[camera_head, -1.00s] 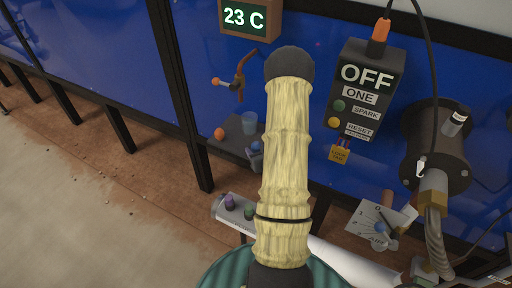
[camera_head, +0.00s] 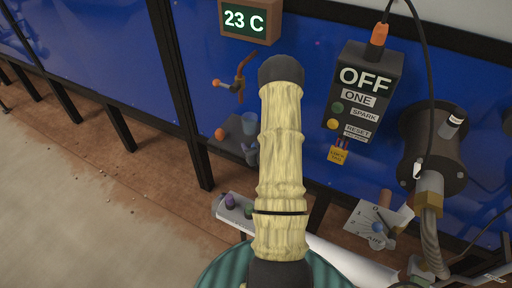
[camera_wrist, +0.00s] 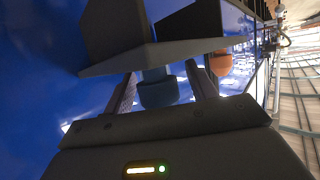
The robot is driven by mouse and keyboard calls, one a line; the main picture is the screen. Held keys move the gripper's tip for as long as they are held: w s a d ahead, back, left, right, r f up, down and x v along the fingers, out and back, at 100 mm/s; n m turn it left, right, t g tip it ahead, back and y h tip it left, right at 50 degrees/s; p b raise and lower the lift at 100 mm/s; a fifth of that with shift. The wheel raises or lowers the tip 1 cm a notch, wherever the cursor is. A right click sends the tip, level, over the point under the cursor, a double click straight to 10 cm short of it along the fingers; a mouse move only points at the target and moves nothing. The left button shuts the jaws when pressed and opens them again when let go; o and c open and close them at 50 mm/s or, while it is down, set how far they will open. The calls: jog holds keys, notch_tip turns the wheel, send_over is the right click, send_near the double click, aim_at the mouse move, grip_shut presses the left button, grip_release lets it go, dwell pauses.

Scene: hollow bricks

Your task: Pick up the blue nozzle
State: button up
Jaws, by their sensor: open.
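The blue nozzle (camera_head: 249,123) is a small rounded blue piece at a dark shelf on the blue wall in the head view. In the wrist view its blue round end (camera_wrist: 158,92) shows between the two fingers of my gripper (camera_wrist: 161,70). My gripper is open, with a gap on each side of the nozzle. In the head view, the small visible part of my gripper (camera_head: 251,153) is just below the shelf, and my forearm hides the rest. The wrist view does not show clearly how far the fingertips reach along the nozzle.
The dark shelf (camera_head: 228,143) also carries an orange nozzle (camera_head: 219,134), which shows right of the fingers in the wrist view (camera_wrist: 218,63). The shelf panel (camera_wrist: 160,55) crosses close to the fingertips. A lever valve (camera_head: 239,80) and an OFF control box (camera_head: 362,90) are on the wall nearby.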

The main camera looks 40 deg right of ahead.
jog(key=c, duration=1.1)
jog(key=shift+o, duration=0.2)
jog(key=shift+r, duration=0.15)
notch_tip(320, 180, up, 10)
jog(key=shift+f+b, duration=0.15)
jog(key=shift+b, duration=0.3)
